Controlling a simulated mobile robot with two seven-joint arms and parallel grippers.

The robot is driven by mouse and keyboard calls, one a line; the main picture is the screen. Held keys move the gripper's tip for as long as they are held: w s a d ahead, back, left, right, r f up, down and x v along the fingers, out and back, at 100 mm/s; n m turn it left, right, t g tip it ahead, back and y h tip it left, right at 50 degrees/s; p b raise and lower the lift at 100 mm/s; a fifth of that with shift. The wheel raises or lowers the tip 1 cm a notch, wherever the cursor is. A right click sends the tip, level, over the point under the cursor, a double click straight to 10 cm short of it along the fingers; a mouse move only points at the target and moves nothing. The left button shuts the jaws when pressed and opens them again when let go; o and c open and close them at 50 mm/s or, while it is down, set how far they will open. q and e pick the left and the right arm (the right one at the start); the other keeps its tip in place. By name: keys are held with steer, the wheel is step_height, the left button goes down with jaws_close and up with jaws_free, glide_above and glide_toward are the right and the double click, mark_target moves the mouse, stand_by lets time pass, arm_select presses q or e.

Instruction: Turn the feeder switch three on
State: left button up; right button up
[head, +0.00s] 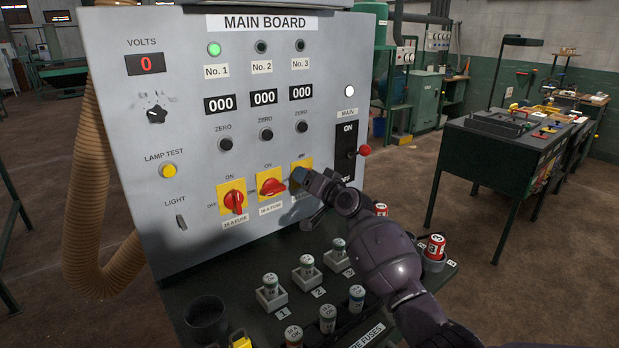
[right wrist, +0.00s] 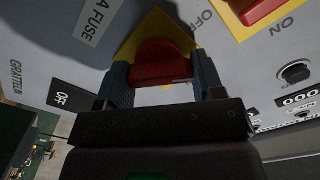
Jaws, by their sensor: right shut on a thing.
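The grey main board (head: 180,120) carries three red rotary feeder switches on yellow plates. Feeder switch one (head: 234,201) has its handle upright, toward ON. Feeder switch two (head: 271,187) has its handle lying nearly sideways. My right gripper (head: 302,177) is at feeder switch three and hides most of its handle in the head view; its yellow plate (head: 304,163) shows behind. In the right wrist view, the red handle of switch three (right wrist: 160,62) sits between the fingers of my right gripper (right wrist: 163,80), which is shut on it. I cannot tell its exact angle. My left gripper is out of view.
Lamp No. 1 (head: 214,49) glows green; lamps No. 2 (head: 261,47) and No. 3 (head: 300,45) are dark. The red-knobbed main lever (head: 365,150) sticks out right of my gripper. Several fuses and holders stand on the dark shelf (head: 250,315) below.

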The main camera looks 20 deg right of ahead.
steer(key=m+p, duration=0.1)
steer(key=m, duration=0.3)
steer(key=shift+m, duration=0.3)
steer(key=m+p, duration=0.1)
steer(key=m, duration=0.2)
steer(key=shift+m+p, duration=0.55)
steer(key=shift+m, duration=0.75)
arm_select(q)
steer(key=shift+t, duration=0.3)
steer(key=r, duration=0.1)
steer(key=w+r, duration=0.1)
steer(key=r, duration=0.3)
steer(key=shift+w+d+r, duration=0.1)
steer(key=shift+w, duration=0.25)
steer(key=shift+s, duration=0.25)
arm_select(e)
steer(key=shift+m, duration=0.3)
steer(key=o, duration=0.8)
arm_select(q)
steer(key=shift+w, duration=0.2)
arm_select(e)
steer(key=shift+o, duration=0.6)
